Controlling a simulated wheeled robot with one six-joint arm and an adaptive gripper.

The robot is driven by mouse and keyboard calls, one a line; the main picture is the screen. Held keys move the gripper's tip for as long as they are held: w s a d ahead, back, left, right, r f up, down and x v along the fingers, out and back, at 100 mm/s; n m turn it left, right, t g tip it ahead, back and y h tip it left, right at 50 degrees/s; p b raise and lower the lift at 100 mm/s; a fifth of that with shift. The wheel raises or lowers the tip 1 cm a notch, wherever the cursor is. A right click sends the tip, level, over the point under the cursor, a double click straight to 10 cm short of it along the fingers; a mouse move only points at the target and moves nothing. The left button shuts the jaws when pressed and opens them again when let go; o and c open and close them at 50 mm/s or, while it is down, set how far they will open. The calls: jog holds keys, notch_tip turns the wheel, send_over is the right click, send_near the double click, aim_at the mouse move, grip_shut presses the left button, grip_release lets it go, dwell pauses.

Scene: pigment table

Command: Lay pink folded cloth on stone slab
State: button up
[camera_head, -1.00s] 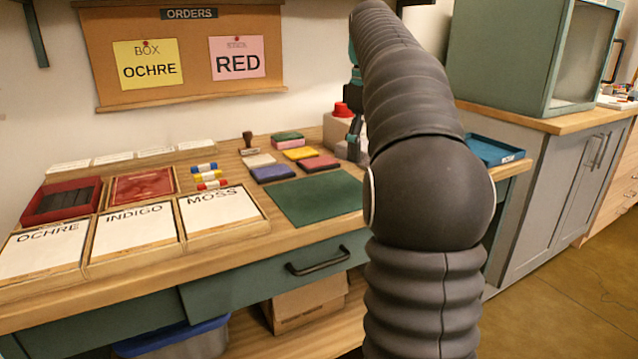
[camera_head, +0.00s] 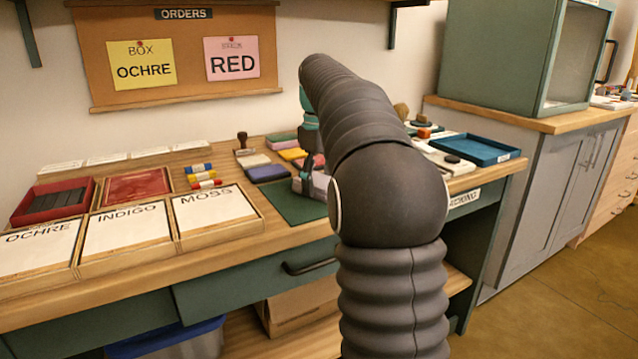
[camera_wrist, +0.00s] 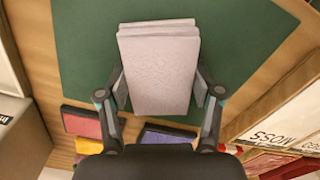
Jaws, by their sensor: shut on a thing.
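My gripper (camera_wrist: 160,98) is shut on a pale pinkish-grey folded cloth (camera_wrist: 158,65), its fingers on the two long sides. In the wrist view the cloth is over the dark green mat (camera_wrist: 80,40); I cannot tell whether it touches it. In the head view my gripper (camera_head: 308,180) is low at the mat (camera_head: 285,203), partly hidden by my arm. A pale slab-like piece (camera_head: 450,165) with a dark round thing on it lies at the bench's right; I cannot tell whether it is the stone slab.
Coloured pads, including a blue one (camera_head: 268,173) and a yellow one (camera_head: 293,154), lie behind the mat. Labelled trays, including MOSS (camera_head: 215,210), stand left. A blue tray (camera_head: 480,149) is at the right. A pale block (camera_wrist: 15,125) is at the wrist view's left.

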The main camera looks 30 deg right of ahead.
aim_at(319, 179)
jog(key=shift+f, duration=0.1)
jog(key=o, duration=1.2)
notch_tip(319, 179, up, 12)
jog(key=p, duration=0.1)
